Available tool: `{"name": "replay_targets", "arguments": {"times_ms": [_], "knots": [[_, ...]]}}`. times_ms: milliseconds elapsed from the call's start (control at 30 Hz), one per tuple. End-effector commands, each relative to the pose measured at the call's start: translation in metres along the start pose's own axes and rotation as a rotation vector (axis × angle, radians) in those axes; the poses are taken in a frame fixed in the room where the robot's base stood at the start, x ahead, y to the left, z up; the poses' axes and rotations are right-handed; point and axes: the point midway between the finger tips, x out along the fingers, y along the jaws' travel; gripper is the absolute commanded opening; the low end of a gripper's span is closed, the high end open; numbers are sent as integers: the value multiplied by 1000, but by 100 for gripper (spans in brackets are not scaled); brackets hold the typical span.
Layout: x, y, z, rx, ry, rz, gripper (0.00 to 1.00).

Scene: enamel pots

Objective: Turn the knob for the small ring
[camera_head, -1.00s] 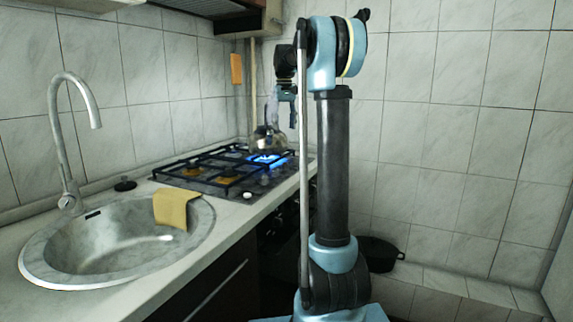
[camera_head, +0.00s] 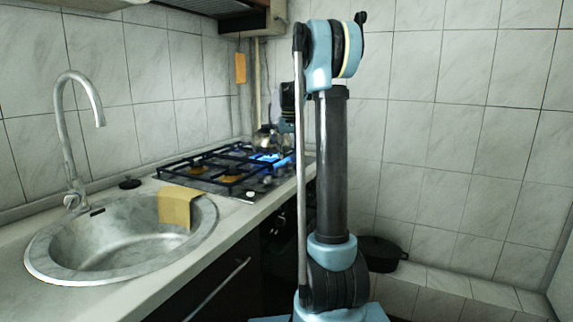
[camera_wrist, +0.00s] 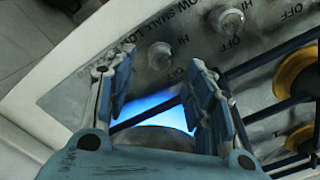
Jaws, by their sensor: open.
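In the wrist view my gripper (camera_wrist: 158,75) is open, its two blue fingers apart with nothing between them but the view of the hob. A pale knob (camera_wrist: 160,56) stands on the metal panel just beyond the fingertips, and a second knob (camera_wrist: 230,20) is to its upper right. Printed LOW, SMALL, HI and OFF marks surround them; I cannot tell surely which knob SMALL names. In the head view the hob (camera_head: 215,170) has a pale front knob (camera_head: 250,194); my gripper is mostly hidden by my arm.
A metal kettle (camera_head: 266,140) stands by the lit blue burner (camera_head: 268,158). Black grates (camera_head: 225,180) cover the hob. A sink (camera_head: 120,250) with a yellow cloth (camera_head: 178,206) is to the left. A dark pot (camera_head: 382,253) sits low at right.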

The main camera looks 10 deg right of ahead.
Motion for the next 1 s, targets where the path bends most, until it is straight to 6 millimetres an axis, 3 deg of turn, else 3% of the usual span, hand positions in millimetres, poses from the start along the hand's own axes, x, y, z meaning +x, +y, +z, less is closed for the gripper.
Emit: {"name": "replay_targets", "arguments": {"times_ms": [100, 300, 667, 867, 933, 967, 1000], "knots": [[18, 0, 0, 0, 0, 0, 49], [35, 0, 0, 0, 0, 0, 49], [40, 0, 0, 0, 0, 0, 49], [39, 0, 0, 0, 0, 0, 6], [39, 0, 0, 0, 0, 0, 5], [39, -14, -2, -8, 0, 0, 5], [39, -9, -1, -3, 0, 0, 5]]}}
